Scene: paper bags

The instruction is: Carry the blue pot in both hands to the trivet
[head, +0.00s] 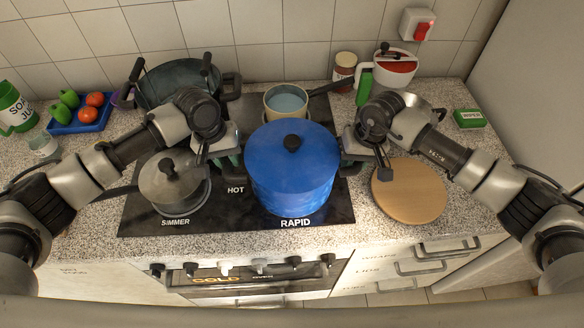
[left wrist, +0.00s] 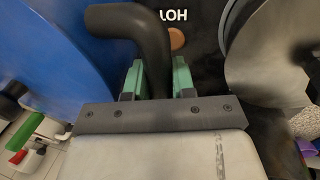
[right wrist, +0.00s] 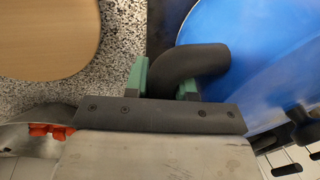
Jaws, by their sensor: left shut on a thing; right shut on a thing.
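The blue pot (head: 291,180) with its lid and black knob is over the front right part of the black hob, by the word RAPID. I cannot tell whether it touches the hob. My left gripper (head: 230,158) is shut on its left handle, a dark bent bar (left wrist: 150,45); the green fingers (left wrist: 157,78) sit on both sides of it. My right gripper (head: 352,160) is shut on the right handle (right wrist: 195,62), with green fingers (right wrist: 165,80) around it. The round wooden trivet (head: 408,192) lies bare on the speckled counter right of the hob.
A lidded grey pan (head: 174,184) stands left of the pot. Behind are a dark pot (head: 178,84) and a saucepan of bluish liquid (head: 286,101). A red-topped white container (head: 394,68) and a green box (head: 469,118) stand at the back right.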

